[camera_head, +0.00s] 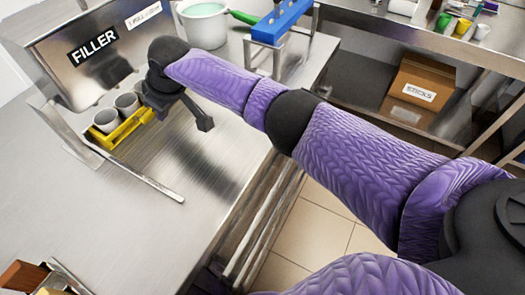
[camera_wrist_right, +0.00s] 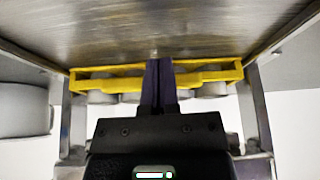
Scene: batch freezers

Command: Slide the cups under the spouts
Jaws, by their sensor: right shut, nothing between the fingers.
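Grey-white cups (camera_head: 106,121) sit in a yellow carrier (camera_head: 126,131) on the steel counter, at the front of the steel machine (camera_head: 85,45) labelled FILLER. My right gripper (camera_head: 151,103) is at the carrier's right end and hides part of it. In the right wrist view the gripper (camera_wrist_right: 158,66) is shut and empty, with its dark fingers in front of the middle of the yellow carrier (camera_wrist_right: 205,75). Whether they touch it I cannot tell. Parts of several cups (camera_wrist_right: 214,89) show beside the carrier there. The spouts are hidden. My left gripper is out of view.
A pot of pale green liquid (camera_head: 205,22) and a blue rack (camera_head: 283,20) stand at the back of the counter. A box labelled STICKS (camera_head: 417,88) is on a shelf at right. The counter (camera_head: 120,215) in front of the carrier is largely clear.

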